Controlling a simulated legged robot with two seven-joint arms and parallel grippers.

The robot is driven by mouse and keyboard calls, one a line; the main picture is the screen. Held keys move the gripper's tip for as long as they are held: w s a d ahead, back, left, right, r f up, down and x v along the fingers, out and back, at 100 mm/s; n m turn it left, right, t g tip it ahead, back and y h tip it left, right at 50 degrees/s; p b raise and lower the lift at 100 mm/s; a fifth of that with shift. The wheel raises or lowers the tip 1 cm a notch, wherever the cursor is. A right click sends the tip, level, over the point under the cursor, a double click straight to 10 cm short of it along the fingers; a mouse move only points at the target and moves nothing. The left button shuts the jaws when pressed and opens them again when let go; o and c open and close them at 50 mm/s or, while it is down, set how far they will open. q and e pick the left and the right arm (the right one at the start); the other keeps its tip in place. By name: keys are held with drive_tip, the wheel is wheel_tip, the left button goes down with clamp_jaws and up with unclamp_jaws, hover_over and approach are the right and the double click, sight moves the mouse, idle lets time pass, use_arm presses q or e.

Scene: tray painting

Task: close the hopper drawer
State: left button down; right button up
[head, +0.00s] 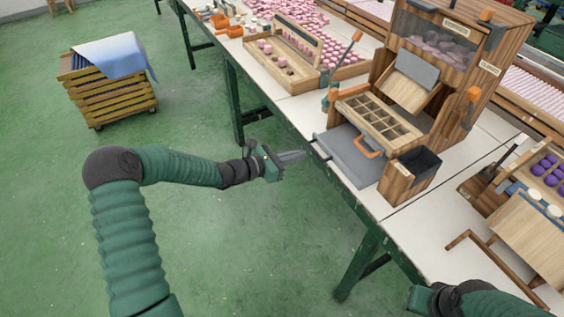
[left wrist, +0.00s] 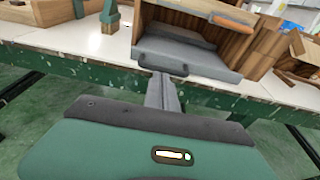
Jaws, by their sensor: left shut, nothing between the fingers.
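The wooden hopper (head: 440,60) stands on the white table, with pink pieces behind its clear window. Its grey drawer (head: 345,150) sticks out at the base toward the table's front edge, and a dark handle shows on its front in the left wrist view (left wrist: 163,62). A divided wooden tray (head: 378,118) with an orange handle sits above the drawer. My left gripper (head: 303,155) is shut and empty, its fingertips close to the drawer front; I cannot tell whether they touch. It points at the handle in the left wrist view (left wrist: 160,78). My right gripper is partly seen at bottom right, fingers hidden.
A small dark-lined wooden bin (head: 410,175) stands right of the drawer. A wooden tray of pink pieces (head: 300,60) lies to its left. Purple pieces (head: 549,170) lie far right. A slatted crate (head: 105,85) is on the floor. Green floor in front is open.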

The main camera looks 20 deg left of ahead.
sight(323, 146)
use_arm(q)
drive_tip(key=x, duration=0.2)
drive_tip(key=shift+w+d, duration=0.2)
drive_tip(key=shift+d, duration=0.2)
drive_tip(key=shift+w, duration=0.1)
drive_tip(key=x, duration=0.3)
drive_tip(key=shift+w+d+r+b, duration=0.15)
drive_tip(key=shift+w+r+b, duration=0.1)
drive_tip(key=shift+r+b, duration=0.1)
drive_tip(key=shift+d+r, duration=0.1)
drive_tip(key=shift+r, duration=0.1)
drive_tip(key=shift+r, duration=0.1)
